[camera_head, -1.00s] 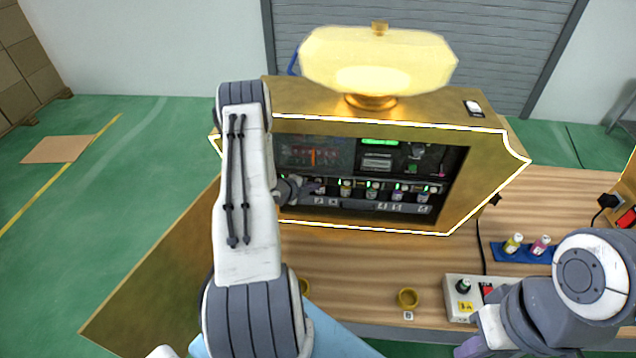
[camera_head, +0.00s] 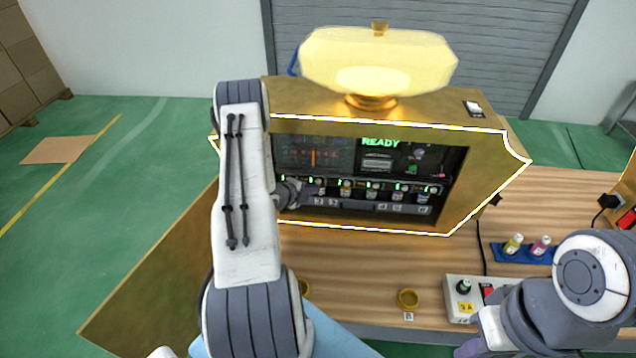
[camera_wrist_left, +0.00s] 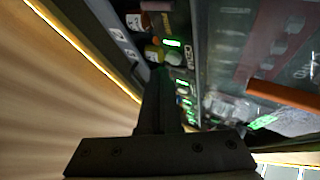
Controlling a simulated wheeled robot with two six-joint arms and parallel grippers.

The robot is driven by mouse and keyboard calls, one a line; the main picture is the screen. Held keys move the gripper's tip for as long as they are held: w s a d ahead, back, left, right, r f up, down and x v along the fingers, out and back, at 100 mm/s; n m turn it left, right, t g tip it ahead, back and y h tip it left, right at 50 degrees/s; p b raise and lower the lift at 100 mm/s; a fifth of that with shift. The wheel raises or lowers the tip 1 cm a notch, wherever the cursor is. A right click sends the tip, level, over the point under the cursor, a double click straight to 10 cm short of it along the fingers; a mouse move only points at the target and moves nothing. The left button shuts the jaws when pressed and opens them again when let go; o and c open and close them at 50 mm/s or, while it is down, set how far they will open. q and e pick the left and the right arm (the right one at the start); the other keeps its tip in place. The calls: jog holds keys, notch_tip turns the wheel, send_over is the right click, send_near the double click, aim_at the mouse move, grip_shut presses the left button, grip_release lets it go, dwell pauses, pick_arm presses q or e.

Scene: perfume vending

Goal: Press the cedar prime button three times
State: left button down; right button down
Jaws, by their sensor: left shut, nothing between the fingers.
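The gold perfume machine (camera_head: 490,165) stands on the wooden table, with a dark recessed front. Its screen (camera_head: 380,142) reads READY in green. Below it runs a row of small bottles (camera_head: 371,190) with green-lit labels; no label is legible, so I cannot tell which one is cedar prime. My left gripper (camera_head: 303,190) is shut and empty, inside the recess at the left end of the row. In the left wrist view its shut fingers (camera_wrist_left: 160,85) point at the row close to green-lit displays (camera_wrist_left: 172,43); contact cannot be told. My right gripper (camera_head: 478,345) is partly visible low on the right.
A blue tray (camera_head: 500,253) holds a yellow and a pink bottle at the right. A white control box (camera_head: 462,285) with a knob and red switch sits in front of it. A gold ring (camera_head: 408,298) lies near the front edge. A glass-like gold stopper (camera_head: 378,60) tops the machine.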

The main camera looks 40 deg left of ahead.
pick_arm(q)
jog(key=shift+s+d, duration=0.45)
jog(key=shift+s, duration=0.3)
jog(key=shift+s+d, duration=0.4)
jog(key=shift+s, duration=0.3)
jog(key=shift+s+d, duration=0.45)
jog(key=shift+s, duration=0.3)
jog(key=shift+w, duration=0.1)
jog(key=w+d+r+n+g+b, duration=0.1)
jog(key=w+d+r+g+b, duration=0.15)
jog(key=w+d+r, duration=0.5)
jog(key=s+d+r+n+g+b, duration=0.1)
jog(key=s+d+r+n+g, duration=0.1)
jog(key=d, duration=0.5)
jog(key=s+d+r+n+g, duration=0.1)
jog(key=s+d+r+n, duration=0.15)
jog(key=d, duration=0.55)
jog(key=s+d+r+n+g+b, duration=0.15)
jog(key=s+d+r, duration=0.25)
jog(key=s+d, duration=0.45)
jog(key=s+d+r+n+g+b, duration=0.1)
jog(key=s+d+r+g, duration=0.1)
jog(key=s, duration=0.8)
jog(key=s+d+r+n+g, duration=0.2)
jog(key=s+d, duration=0.2)
jog(key=s, duration=0.6)
jog(key=shift+d+g+b, duration=0.3)
jog(key=shift+d+b, duration=0.05)
